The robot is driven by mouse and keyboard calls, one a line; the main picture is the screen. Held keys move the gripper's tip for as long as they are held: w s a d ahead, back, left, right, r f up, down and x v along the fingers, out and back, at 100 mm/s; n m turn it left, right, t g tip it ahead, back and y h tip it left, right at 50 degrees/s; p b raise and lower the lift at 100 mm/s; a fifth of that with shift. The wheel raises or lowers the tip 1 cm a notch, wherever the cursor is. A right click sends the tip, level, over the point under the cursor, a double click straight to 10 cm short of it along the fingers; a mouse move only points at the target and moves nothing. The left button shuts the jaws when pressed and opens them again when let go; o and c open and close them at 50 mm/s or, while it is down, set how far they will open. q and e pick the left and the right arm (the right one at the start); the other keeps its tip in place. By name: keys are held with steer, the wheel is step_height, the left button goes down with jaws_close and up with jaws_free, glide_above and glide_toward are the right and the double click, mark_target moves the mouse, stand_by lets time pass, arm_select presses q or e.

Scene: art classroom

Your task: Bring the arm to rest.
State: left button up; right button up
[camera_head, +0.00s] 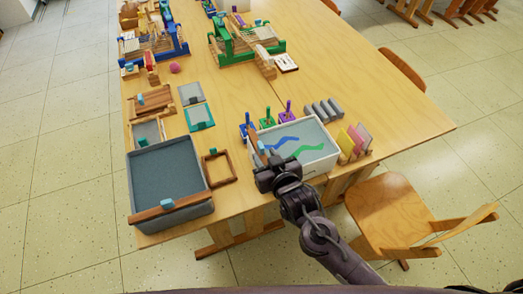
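My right arm (318,228) reaches up from the bottom of the head view. Its dark gripper (266,160) is over the front left corner of a white tray (318,165). The tray holds a grey surface with blue and green wavy shapes. A small light-blue piece and a wooden strip show by the gripper's tip; I cannot tell whether the gripper holds them. The finger opening is too small to make out. My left gripper is not in view.
A wooden table (330,75) carries a grey-blue tub (168,175), a small wooden frame (219,168), stamp-like tools (268,118), grey bars (323,110), a rack of coloured sheets (355,140) and looms (245,45). A wooden chair (390,215) stands close right of my arm. The table's right part is clear.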

steer(key=shift+v, duration=0.85)
steer(key=s+d+r+m+g+h, duration=0.2)
steer(key=s+d+g+h, duration=0.2)
steer(key=s+d+g, duration=0.85)
steer(key=s+d+f+t, duration=0.1)
steer(key=s+d+f, duration=0.15)
steer(key=f, duration=1.25)
steer(key=s+d+f+t, duration=0.1)
steer(key=s+f, duration=0.2)
steer(key=f, duration=1.3)
steer(key=s+d+f, duration=0.2)
steer(key=s+f, duration=0.6)
steer(key=s, duration=0.1)
steer(key=s+d+f+g, duration=0.1)
steer(key=s+f, duration=0.8)
steer(key=s, duration=0.1)
steer(key=shift+d+f+h, duration=0.25)
steer(key=shift+d+h, duration=0.05)
steer(key=shift+d, duration=0.1)
